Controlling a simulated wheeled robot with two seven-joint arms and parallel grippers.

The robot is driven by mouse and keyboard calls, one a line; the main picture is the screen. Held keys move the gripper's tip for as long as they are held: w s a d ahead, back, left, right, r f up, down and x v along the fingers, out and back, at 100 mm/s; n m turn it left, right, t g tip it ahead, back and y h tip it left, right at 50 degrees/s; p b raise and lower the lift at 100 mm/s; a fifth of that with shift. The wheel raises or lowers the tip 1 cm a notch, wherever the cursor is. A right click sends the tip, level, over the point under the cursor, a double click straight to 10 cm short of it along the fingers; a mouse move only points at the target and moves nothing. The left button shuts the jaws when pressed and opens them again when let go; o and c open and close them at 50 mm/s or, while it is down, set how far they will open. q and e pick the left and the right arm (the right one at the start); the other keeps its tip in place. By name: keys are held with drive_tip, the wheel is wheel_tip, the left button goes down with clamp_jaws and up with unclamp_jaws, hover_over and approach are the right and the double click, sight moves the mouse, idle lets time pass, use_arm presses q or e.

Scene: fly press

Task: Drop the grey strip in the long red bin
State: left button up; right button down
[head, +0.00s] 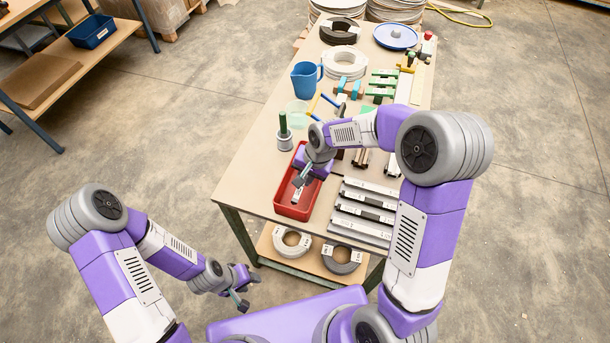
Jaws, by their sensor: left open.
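The long red bin (281,209) stands on the near left part of the table. My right gripper (301,183) reaches down over it from the right. A small piece with a white label, perhaps the grey strip (296,196), shows just below its fingers, within the bin's outline. I cannot tell whether the fingers are closed on it or whether it rests on the bin floor. The gripper hides the far end of the bin. My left gripper (240,299) is open and empty, low in front of the table, away from the bin.
Several labelled grey bars (362,214) lie right of the bin. A green-handled tool (284,131), a clear cup (298,113) and a blue jug (306,79) stand beyond it. Rings (292,241) lie on the lower shelf.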

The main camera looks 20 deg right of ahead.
idle(0.3)
drive_tip(key=c, duration=1)
unclamp_jaws()
drive_tip(key=shift+o, duration=0.5)
drive_tip(key=o, duration=0.4)
drive_tip(key=shift+r, duration=0.1)
wheel_tip(320, 180, up, 9)
drive_tip(key=p, duration=0.7)
